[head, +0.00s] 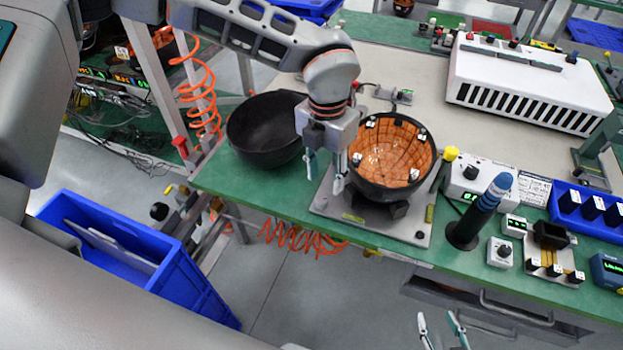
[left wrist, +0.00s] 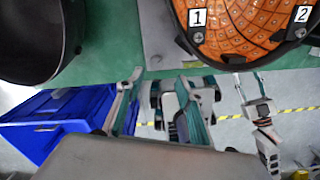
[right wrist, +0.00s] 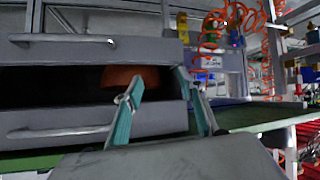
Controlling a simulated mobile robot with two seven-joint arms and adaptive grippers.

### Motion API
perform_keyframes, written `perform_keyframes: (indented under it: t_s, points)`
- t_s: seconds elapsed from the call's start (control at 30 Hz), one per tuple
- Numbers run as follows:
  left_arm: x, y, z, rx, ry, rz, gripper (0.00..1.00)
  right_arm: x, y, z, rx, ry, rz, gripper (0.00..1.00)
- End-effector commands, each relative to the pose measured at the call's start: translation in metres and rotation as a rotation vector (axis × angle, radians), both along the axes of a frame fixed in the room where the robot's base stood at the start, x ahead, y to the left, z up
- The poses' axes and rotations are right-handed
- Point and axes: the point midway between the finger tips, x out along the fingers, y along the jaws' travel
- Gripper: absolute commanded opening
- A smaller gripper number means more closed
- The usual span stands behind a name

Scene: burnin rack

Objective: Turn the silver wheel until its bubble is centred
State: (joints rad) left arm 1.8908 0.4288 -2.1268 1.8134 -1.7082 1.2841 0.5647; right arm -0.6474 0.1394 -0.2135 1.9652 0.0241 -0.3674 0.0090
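I cannot make out the silver wheel or its bubble for sure. A grey base plate (head: 325,204) holds the black bowl with orange tiles (head: 392,150), tiles 1 and 2 facing the left wrist view. A yellow-green vial (head: 353,217) lies on the plate's front left, and another small vial (head: 430,213) on its right side. My left gripper (head: 325,172) points down at the plate's left edge, between the two bowls; its fingers are apart and empty, also in the left wrist view (left wrist: 159,80). My right gripper (head: 438,322) is open and empty below the bench's front edge.
An empty black bowl (head: 268,128) stands left of my left gripper. A blue torch-like post (head: 479,215) and a knobbed box (head: 465,180) stand right of the plate. A blue bin (head: 150,260) is on the floor. The right wrist view shows an open drawer (right wrist: 60,120) close by.

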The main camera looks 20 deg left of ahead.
Motion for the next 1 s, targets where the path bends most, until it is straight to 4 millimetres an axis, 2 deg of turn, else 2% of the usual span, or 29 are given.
perform_keyframes:
  t_s: [0.17, 0.6, 0.77, 1.0]
  points:
    - [0.002, 0.008, -0.009, 0.025, -0.006, 0.016, 0.37, -0.002, -0.001, 0.0, -0.003, 0.005, 0.0, 0.4]
    - [0.001, 0.007, -0.07, 0.021, -0.004, 0.015, 0.37, -0.001, -0.001, 0.007, -0.001, 0.004, 0.0, 0.4]
    - [0.002, 0.006, -0.078, 0.02, -0.006, 0.015, 0.37, -0.001, -0.001, 0.008, -0.001, 0.004, 0.0, 0.4]
    - [0.002, 0.007, -0.079, 0.02, -0.006, 0.015, 0.37, -0.001, 0.0, 0.008, 0.0, 0.003, -0.001, 0.4]
